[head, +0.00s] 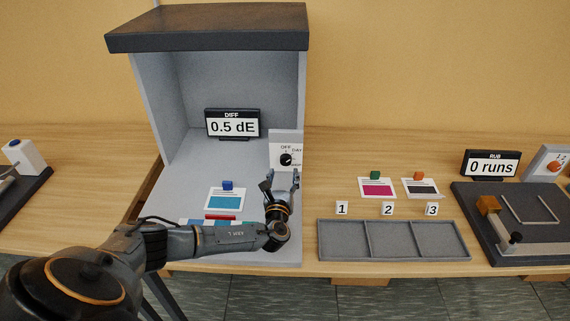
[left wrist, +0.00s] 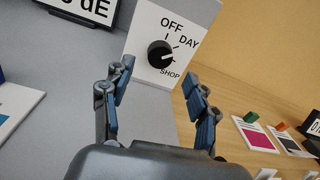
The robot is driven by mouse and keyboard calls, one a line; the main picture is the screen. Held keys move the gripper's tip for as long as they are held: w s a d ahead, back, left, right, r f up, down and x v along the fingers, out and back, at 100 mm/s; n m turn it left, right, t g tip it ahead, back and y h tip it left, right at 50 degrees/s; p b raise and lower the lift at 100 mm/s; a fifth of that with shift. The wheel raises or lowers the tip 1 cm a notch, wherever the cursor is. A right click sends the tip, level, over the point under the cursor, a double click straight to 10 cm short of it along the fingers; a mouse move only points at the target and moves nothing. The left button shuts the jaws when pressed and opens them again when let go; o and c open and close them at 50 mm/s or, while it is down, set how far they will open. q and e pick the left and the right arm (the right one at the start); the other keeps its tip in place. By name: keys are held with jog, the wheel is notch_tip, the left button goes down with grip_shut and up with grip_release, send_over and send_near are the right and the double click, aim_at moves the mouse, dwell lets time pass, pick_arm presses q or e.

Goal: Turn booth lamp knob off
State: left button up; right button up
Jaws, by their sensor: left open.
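The booth lamp knob (head: 286,159) is a round black dial on a white panel (head: 283,138) at the booth's right front. In the left wrist view the knob (left wrist: 160,54) has OFF above, DAY to the upper right and SHOP below. I cannot tell for certain which mark it points to. My left gripper (head: 282,180) is open and empty just in front of and below the knob. In the left wrist view its two fingers (left wrist: 158,80) are spread on either side, with the knob beyond the gap, apart from both. My right gripper is not in view.
The grey booth (head: 218,88) has a dark top. Inside are a DIFF display (head: 232,124) reading 0.5 dE and a cyan card (head: 227,202). To the right are a magenta card (head: 377,188), a dark card (head: 422,189), a grey three-part tray (head: 394,222) and a rub tester (head: 515,215).

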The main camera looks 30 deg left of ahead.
aim_at(285, 162)
pick_arm(q)
jog(key=x, duration=0.4)
jog(key=shift+w+a, duration=0.1)
jog(key=shift+w, duration=0.15)
jog(key=shift+w+a, duration=0.15)
jog(key=shift+w, duration=0.25)
jog(key=c, duration=1.2)
jog(key=shift+s+f+b, duration=0.1)
jog(key=shift+b, duration=0.25)
jog(key=shift+f+n+b, duration=0.1)
jog(key=shift+n+b, duration=0.55)
jog(key=shift+n, duration=0.05)
jog(key=n+b, duration=0.5)
jog(key=b, duration=0.1)
jog(key=shift+f+n+y+b, duration=0.15)
jog(key=shift+n+y+b, duration=0.15)
jog(key=shift+n+b, duration=1)
jog(key=shift+b, duration=0.1)
jog(key=shift+r+n+b, duration=0.2)
jog(key=shift+n+b, duration=0.35)
jog(key=shift+n, duration=0.15)
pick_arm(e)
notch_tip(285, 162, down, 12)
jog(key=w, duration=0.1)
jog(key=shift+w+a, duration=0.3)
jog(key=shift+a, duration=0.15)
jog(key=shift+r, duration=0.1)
